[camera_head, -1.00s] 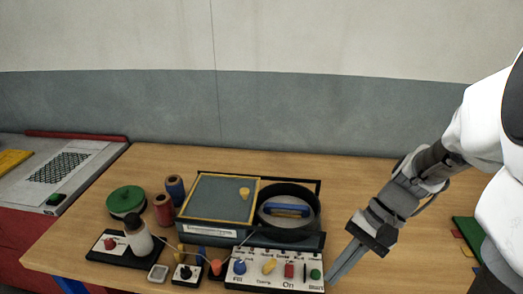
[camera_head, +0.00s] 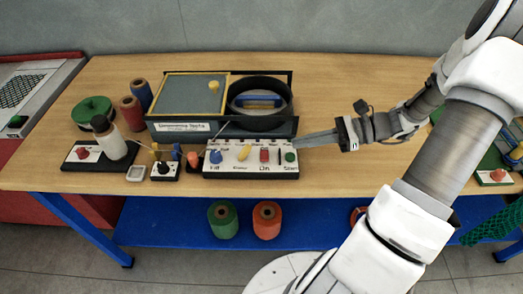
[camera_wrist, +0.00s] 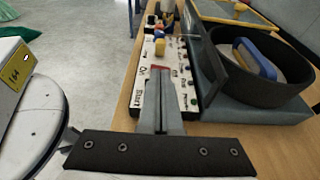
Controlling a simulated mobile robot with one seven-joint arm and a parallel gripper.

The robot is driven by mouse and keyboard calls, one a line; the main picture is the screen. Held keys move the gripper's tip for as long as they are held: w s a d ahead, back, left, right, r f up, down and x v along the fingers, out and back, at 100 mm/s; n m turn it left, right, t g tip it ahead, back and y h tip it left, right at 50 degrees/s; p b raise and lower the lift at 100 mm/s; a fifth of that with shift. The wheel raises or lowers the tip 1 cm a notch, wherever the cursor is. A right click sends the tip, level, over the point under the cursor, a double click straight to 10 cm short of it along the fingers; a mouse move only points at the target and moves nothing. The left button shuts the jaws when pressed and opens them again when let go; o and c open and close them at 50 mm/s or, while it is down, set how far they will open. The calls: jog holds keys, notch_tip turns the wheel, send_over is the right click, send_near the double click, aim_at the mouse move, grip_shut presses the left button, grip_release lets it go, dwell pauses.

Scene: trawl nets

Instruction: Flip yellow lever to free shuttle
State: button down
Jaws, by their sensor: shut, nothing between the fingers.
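The yellow lever (camera_head: 244,152) stands on a white control panel (camera_head: 225,167) at the table's front, between a blue knob (camera_head: 216,156) and a red lever (camera_head: 264,155). A green knob (camera_head: 290,156) is at the panel's right end. The blue shuttle (camera_head: 262,101) lies inside a black ring (camera_head: 287,108) behind the panel. My gripper (camera_head: 296,141) is shut and empty, by the panel's right end, apart from the yellow lever. In the wrist view, my gripper (camera_wrist: 161,73) points along the panel with its tips near the red lever; the fingers hide part of the panel.
A framed grey board (camera_head: 190,95) with a yellow knob sits left of the ring. A white bottle (camera_head: 109,141), a small black switch box (camera_head: 165,171) and several spools (camera_head: 131,112) stand to the left. The table (camera_head: 335,80) is clear behind my gripper.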

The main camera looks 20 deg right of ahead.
aim_at(264, 156)
jog(key=b+x, duration=0.1)
jog(key=x, duration=0.9)
jog(key=shift+r, duration=0.2)
dwell(0.3)
jog(key=shift+r+p, duration=0.15)
jog(key=shift+p, duration=0.2)
jog(key=shift+a+h, duration=0.1)
jog(key=shift+h, duration=0.2)
